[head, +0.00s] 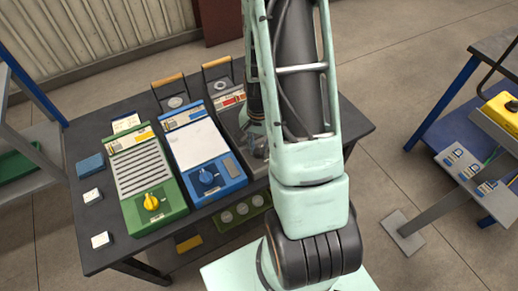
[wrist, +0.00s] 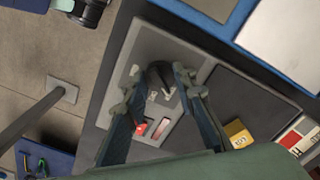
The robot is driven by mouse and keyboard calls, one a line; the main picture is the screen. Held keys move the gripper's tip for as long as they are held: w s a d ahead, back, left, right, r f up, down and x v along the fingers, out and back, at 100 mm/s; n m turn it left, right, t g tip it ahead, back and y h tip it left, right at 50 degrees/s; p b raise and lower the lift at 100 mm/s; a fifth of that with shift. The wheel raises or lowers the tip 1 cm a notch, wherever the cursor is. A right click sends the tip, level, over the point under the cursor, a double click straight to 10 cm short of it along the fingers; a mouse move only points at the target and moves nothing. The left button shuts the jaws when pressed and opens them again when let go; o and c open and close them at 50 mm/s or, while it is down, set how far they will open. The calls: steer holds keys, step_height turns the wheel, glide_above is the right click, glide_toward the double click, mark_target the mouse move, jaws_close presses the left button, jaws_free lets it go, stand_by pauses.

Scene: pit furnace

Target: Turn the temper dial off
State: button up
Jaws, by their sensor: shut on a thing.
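A dark dial (wrist: 160,74) stands on a grey panel (wrist: 150,45) in the wrist view. My gripper (wrist: 157,80) has one finger on each side of the dial and is shut on it. Marks ring the dial, but its pointer setting is too small to read. A red rocker (wrist: 140,124) and a second red-and-white one sit beside it on the panel. In the head view my gripper (head: 257,146) is at the grey unit (head: 230,122), right of the blue unit. My arm hides much of that unit, and the dial is hard to make out there.
A blue unit (head: 202,150) with a blue dial (head: 207,178) stands close to the left of my gripper. Left of it is a green unit (head: 135,165) with a yellow dial (head: 151,201). The dark bench (head: 105,246) holds small blocks at its left.

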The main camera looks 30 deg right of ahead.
mark_target(259, 149)
steer(key=n+b, duration=0.1)
steer(key=n, duration=0.2)
steer(key=shift+n+b, duration=0.7)
steer(key=shift+n, duration=1.2)
steer(key=o, duration=1.2)
steer(key=shift+c, duration=0.2)
steer(key=shift+r, duration=0.1)
step_height(259, 149, up, 12)
